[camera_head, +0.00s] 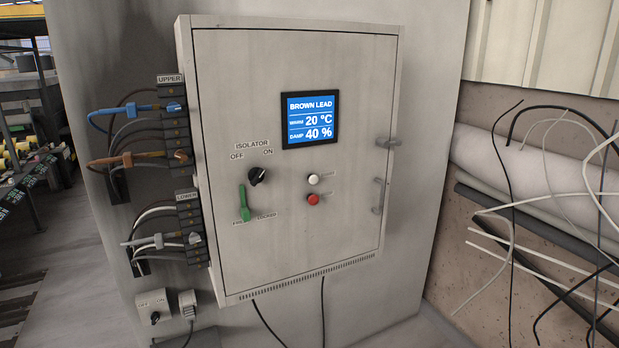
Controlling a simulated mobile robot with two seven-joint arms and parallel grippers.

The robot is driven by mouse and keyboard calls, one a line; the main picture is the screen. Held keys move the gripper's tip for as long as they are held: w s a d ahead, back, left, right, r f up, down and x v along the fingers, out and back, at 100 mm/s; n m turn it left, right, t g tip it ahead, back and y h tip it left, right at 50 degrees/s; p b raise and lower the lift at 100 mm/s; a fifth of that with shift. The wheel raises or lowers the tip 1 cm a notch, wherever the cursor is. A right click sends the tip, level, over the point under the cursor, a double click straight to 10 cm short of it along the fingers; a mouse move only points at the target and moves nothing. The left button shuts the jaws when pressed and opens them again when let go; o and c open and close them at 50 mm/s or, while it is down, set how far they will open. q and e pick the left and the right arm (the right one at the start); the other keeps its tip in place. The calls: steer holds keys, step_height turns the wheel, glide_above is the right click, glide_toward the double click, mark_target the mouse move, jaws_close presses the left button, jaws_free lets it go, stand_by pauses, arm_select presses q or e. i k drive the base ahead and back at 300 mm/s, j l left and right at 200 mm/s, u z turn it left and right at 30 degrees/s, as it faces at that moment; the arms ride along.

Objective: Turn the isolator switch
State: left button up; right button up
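The isolator switch (257,176) is a black rotary knob on the front of a grey cabinet (225,120). The words ISOLATOR, OFF and ON are printed above it, OFF to the left and ON to the right. The knob's upper end appears to lean to the upper right, toward ON, but it is small. Below it is a green lever (243,205), roughly upright, with small labels on both sides that look like FREE and LOCKED. Neither of my grippers is in view.
Upper (174,110) and lower (191,225) terminal blocks with cables flank the cabinet's left. A small OFF/ON switch box (154,305) is lower left. Loose cables hang at right.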

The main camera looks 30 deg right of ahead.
mark_target(257, 175)
steer(key=i+l, duration=0.3)
steer(key=l, duration=0.15)
steer(key=i+l, duration=0.25)
steer(key=l, duration=0.2)
steer(key=i+l, duration=0.3)
steer(key=l, duration=0.15)
steer(key=i+l, duration=0.25)
steer(key=l, duration=0.15)
